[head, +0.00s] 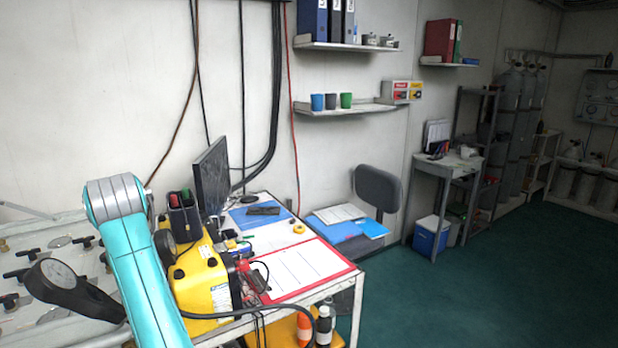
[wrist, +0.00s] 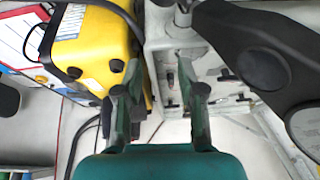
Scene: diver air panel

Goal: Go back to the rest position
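My gripper (wrist: 160,76) shows in the wrist view with its two fingers apart and nothing between them. It hangs over the grey valve panel (wrist: 216,62), which has black handles and lies beyond the fingertips. In the head view my teal arm crosses the lower left and the gripper itself cannot be made out. The panel (head: 30,240) also shows there, left of the arm. A black round gauge (head: 62,283) stands at its front and also shows at the right of the wrist view (wrist: 262,68).
A yellow case (head: 205,283) sits right of my arm on the desk, close to the gripper's left in the wrist view (wrist: 92,45). A monitor (head: 212,175), a red-edged sheet (head: 300,268) and a chair (head: 378,188) are further right. Green floor (head: 470,290) is open at right.

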